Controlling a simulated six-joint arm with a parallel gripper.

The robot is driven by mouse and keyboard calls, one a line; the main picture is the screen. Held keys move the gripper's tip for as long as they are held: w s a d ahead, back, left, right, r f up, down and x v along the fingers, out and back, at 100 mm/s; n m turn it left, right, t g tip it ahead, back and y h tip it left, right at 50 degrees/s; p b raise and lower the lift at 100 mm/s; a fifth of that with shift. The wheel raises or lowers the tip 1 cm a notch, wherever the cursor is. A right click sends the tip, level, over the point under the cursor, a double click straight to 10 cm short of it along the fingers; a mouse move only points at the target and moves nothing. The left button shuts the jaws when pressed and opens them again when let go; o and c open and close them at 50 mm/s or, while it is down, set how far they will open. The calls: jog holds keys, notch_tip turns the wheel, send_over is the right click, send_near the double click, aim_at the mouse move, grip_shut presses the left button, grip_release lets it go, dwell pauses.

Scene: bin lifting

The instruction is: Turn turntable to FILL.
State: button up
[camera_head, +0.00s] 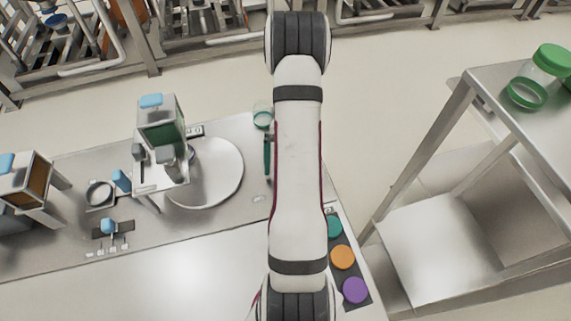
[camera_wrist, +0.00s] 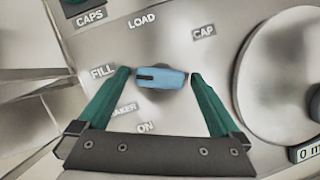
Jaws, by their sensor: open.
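In the wrist view a light-blue knob (camera_wrist: 162,78) sits on a grey panel, with the labels FILL (camera_wrist: 102,71), LOAD (camera_wrist: 141,21) and CAP (camera_wrist: 204,33) around it. A dark mark on the knob's left end points left, toward the FILL side. My gripper (camera_wrist: 160,78) is open, its green fingers on either side of the knob with small gaps; contact is not clear. The round turntable disc (camera_wrist: 285,80) shows at the right, and in the head view the disc (camera_head: 222,172) lies left of my arm. The knob is hidden there by my arm.
A metal dispenser (camera_head: 160,125) stands over the disc in the head view. Teal, orange (camera_head: 343,257) and purple (camera_head: 355,290) discs line the counter's right edge. A steel shelf (camera_head: 440,240) stands right, with a green-lidded jar (camera_head: 545,65). Another blue knob (camera_head: 108,226) is at left.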

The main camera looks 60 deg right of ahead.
jog(key=v, duration=1.5)
jog(key=shift+r, duration=0.35)
jog(key=shift+w+d, duration=0.1)
jog(key=w+a+r+n+h, duration=0.1)
jog(key=w+a+r+n, duration=0.2)
jog(key=a, duration=0.7)
jog(key=w+a+r+n+h, duration=0.15)
jog(key=a+r, duration=0.35)
jog(key=a, duration=0.5)
jog(key=s+a+f+n, duration=0.1)
jog(key=s+a+n, duration=0.1)
jog(key=s+a, duration=0.4)
jog(key=s+a+f+n+t, duration=0.1)
jog(key=s+a, duration=0.4)
jog(key=a, duration=0.7)
jog(key=shift+s+f+n, duration=0.35)
jog(key=shift+f, duration=0.3)
